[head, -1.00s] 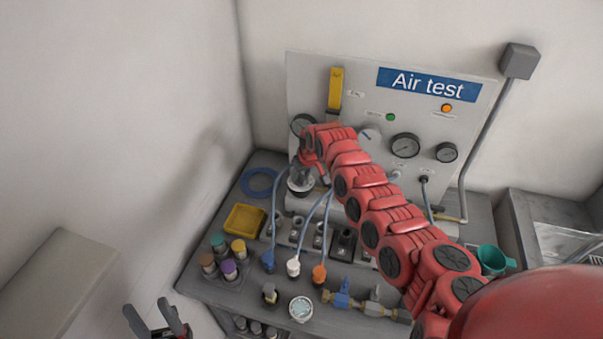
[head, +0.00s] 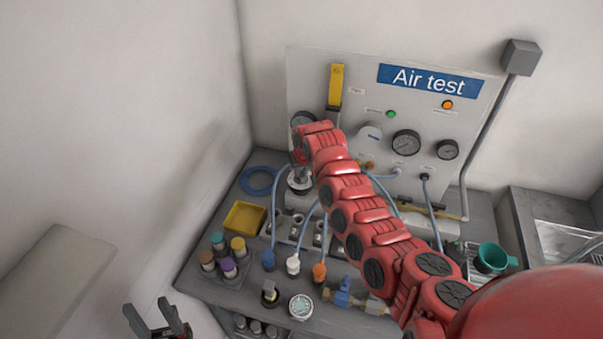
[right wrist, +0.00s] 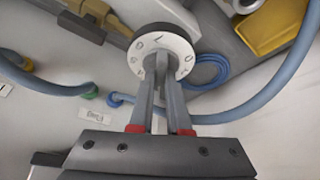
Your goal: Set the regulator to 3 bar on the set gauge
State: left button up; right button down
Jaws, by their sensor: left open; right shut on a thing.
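In the right wrist view, the regulator (right wrist: 184,52) shows a white ring with dark markings on a dark round body. My right gripper (right wrist: 163,78) is shut on its grey centre grip; the markings are too blurred to read. In the head view, the regulator (head: 299,184) is partly covered by my red right arm. My left gripper (head: 157,320) is open and empty at the bottom left.
The "Air test" panel (head: 352,75) stands behind the bench. A yellow tray (head: 244,217), several coloured caps (head: 228,266), hose connectors (head: 293,264) and a brass valve assembly (head: 343,297) crowd the bench. A green cup (head: 492,257) is at right. Blue hoses run near my right arm.

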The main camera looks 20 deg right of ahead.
jog(key=shift+w+a+f+m+h+b, duration=0.1)
jog(key=shift+m+h+b, duration=0.05)
jog(key=shift+m+b, duration=0.3)
jog(key=shift+a+f+m+h+b, duration=0.15)
jog(key=shift+m+b, duration=0.2)
jog(key=shift+b, duration=0.2)
jog(key=shift+d+r+m, duration=0.2)
jog(key=shift+r+m, duration=0.1)
jog(key=c, duration=0.9)
grip_release()
